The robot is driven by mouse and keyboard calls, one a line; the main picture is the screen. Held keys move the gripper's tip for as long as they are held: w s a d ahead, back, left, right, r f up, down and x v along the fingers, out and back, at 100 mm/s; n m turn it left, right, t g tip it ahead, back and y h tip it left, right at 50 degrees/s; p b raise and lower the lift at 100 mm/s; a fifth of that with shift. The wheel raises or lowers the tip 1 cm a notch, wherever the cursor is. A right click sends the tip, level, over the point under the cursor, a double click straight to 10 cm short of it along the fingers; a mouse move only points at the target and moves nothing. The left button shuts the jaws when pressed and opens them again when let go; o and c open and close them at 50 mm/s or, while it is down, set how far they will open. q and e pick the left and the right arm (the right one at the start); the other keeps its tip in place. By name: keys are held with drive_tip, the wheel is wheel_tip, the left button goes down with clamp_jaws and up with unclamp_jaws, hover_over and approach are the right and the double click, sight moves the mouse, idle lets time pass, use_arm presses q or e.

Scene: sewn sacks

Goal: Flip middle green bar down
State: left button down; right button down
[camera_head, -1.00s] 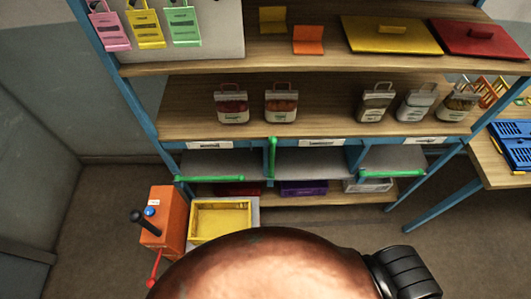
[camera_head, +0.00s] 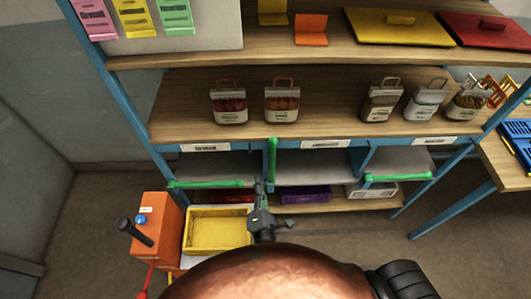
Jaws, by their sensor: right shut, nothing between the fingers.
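The middle green bar (camera_head: 272,160) stands upright at the front of the shelf, at the divider between the left and middle bays. The left green bar (camera_head: 205,184) and the right green bar (camera_head: 398,177) lie level across their bays. My right gripper (camera_head: 259,186) is shut and empty. In the picture its tips are just left of and below the lower end of the middle bar; I cannot tell whether they touch it. My left gripper is not in view.
A yellow bin (camera_head: 218,247) and an orange box (camera_head: 160,222) with a dark handle stand low at the left. Above the bays, a wooden shelf (camera_head: 330,105) carries several small sacks. A purple bin (camera_head: 305,195) sits below the middle bay.

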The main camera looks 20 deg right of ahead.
drive_tip(key=w+d+r+p, duration=0.1)
drive_tip(key=w+d, duration=0.4)
drive_tip(key=w, duration=0.5)
drive_tip(key=shift+d+r+p, duration=0.25)
drive_tip(key=shift+d+p, duration=0.1)
drive_tip(key=shift+p, duration=0.35)
drive_tip(key=shift+d, duration=0.15)
